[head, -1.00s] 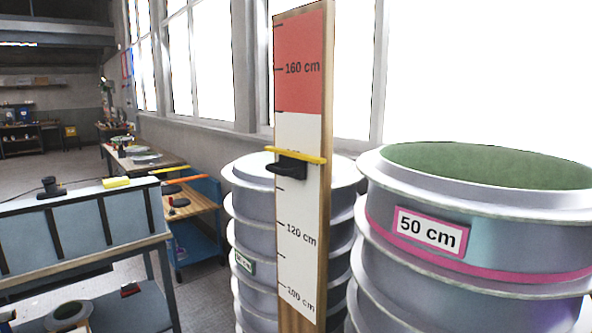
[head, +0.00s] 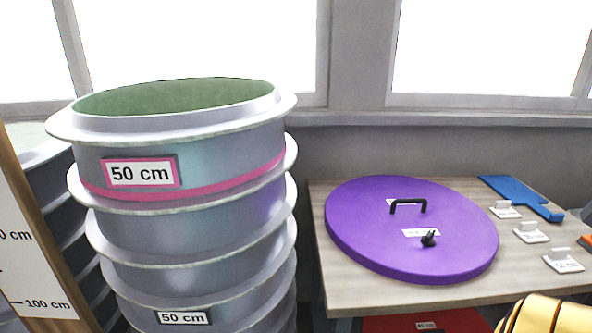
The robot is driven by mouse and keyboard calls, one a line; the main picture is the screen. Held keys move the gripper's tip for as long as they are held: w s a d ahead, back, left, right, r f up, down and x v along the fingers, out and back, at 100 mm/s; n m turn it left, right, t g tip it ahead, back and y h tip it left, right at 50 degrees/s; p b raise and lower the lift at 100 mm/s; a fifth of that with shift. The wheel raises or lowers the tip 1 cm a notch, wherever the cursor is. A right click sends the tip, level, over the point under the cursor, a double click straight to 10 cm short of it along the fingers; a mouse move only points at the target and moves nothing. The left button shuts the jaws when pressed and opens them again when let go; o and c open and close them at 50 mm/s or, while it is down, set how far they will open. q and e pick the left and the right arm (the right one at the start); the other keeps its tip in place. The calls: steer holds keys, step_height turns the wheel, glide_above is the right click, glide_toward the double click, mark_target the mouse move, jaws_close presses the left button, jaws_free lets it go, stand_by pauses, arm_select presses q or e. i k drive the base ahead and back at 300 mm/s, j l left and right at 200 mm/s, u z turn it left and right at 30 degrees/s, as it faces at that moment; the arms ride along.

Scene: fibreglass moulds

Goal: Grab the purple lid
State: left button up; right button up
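The purple lid (head: 372,241) is a large round disc lying flat on a wooden table (head: 350,297) on the right side of the head view. It has a black bar handle (head: 408,204) near its middle, a small black knob (head: 428,239) nearer its front edge, and two white labels. Neither gripper shows clearly. A gold and black rounded part at the bottom right corner seems to be part of my arm, apart from the lid.
A tall stack of grey ring moulds (head: 190,228) labelled 50 cm stands left of the table. A measuring board (head: 30,255) is at the far left. A blue flat tool (head: 522,196) and small white label stands (head: 531,232) lie right of the lid. Something red (head: 425,322) is below the table.

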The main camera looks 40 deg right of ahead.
mark_target(380, 222)
steer(key=z, duration=2.15)
